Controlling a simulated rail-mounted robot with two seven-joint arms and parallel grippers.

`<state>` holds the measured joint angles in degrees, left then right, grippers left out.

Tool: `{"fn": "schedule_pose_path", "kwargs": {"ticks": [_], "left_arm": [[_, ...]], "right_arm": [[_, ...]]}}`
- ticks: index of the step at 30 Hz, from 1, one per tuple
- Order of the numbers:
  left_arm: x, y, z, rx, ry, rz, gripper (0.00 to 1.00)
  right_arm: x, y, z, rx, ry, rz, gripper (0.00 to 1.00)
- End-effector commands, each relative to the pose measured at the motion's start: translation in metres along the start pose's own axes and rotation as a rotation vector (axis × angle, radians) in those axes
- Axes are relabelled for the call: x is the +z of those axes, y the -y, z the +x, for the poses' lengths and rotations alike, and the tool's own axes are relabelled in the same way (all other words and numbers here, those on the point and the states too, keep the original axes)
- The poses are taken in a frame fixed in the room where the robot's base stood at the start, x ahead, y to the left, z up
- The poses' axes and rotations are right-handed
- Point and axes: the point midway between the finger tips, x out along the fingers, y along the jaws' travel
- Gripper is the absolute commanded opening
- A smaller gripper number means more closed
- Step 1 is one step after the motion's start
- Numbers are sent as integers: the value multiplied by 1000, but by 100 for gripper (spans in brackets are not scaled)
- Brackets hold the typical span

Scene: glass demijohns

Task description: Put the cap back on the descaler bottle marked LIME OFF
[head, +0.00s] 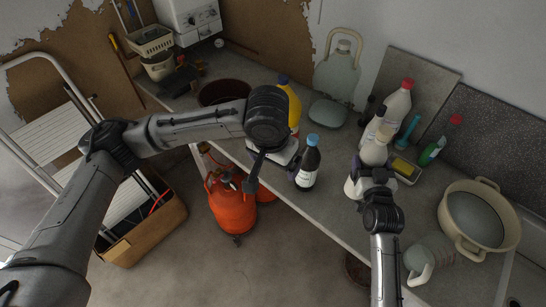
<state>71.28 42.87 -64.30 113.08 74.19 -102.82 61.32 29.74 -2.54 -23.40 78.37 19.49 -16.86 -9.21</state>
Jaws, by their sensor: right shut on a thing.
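My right gripper (366,168) is shut on what looks like a cream-white bottle (374,152) near the middle of the bench; its fingertips are largely hidden by my wrist. No lettering is readable, so I cannot tell which bottle is marked LIME OFF. My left gripper (294,172) is beside a dark bottle (309,163) with a blue top and white label. My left wrist hides most of that gripper, and I cannot tell whether it touches the bottle. I cannot make out a loose cap.
A yellow bottle (293,108), a white red-capped bottle (398,102) and a green bottle (432,152) stand on the bench (330,208). A demijohn (337,74) is at the back. Bare bench lies between the grippers.

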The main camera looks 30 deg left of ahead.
Motion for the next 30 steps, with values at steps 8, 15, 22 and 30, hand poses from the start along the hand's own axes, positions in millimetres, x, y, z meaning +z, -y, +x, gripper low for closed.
{"fn": "schedule_pose_path", "kwargs": {"ticks": [8, 15, 22, 30], "left_arm": [[4, 2, -1, -3, 0, -18, 93], [4, 2, -1, -2, 0, -17, 93], [4, 2, -1, -2, 0, -17, 93], [4, 2, -1, -2, 0, -16, 93]], "right_arm": [[-3, 0, 0, 0, -2, 0, 7], [-3, 0, 0, 0, -2, 0, 79], [-2, 0, 0, 0, -1, 0, 100], [-1, 0, -2, 0, -1, 0, 100]]}}
